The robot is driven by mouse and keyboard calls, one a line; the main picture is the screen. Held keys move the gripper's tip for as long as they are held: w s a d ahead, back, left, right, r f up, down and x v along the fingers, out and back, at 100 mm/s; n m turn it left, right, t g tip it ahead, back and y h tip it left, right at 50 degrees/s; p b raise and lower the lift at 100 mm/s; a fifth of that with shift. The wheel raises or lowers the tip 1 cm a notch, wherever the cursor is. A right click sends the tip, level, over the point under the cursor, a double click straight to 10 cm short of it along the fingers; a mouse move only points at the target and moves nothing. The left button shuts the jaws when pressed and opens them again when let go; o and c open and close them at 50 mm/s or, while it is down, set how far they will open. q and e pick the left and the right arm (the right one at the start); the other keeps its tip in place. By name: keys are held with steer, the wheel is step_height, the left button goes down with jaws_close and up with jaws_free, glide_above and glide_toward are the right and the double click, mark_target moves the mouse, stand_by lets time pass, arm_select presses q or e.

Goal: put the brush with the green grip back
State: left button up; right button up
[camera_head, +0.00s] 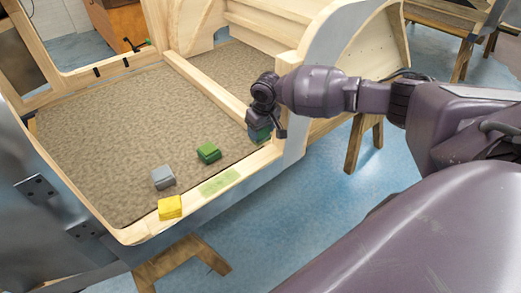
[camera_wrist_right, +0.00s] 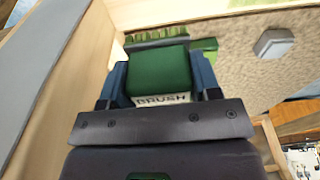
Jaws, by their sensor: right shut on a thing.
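A light green patch (camera_head: 218,181) lies on the sill to the left of the gripper. My left gripper is not in view.
A green block (camera_head: 208,153) and a grey block (camera_head: 163,177) lie on the brown carpet (camera_head: 120,135). Most of the carpet is clear.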

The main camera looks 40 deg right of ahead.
step_height(320, 180, down, 8)
steer(key=shift+r+b, duration=0.1)
steer(key=shift+b, duration=0.5)
steer(key=shift+f, duration=0.4)
steer(key=shift+r, duration=0.1)
steer(key=o, duration=0.5)
steer(key=shift+f, duration=0.2)
steer(key=o, duration=0.5)
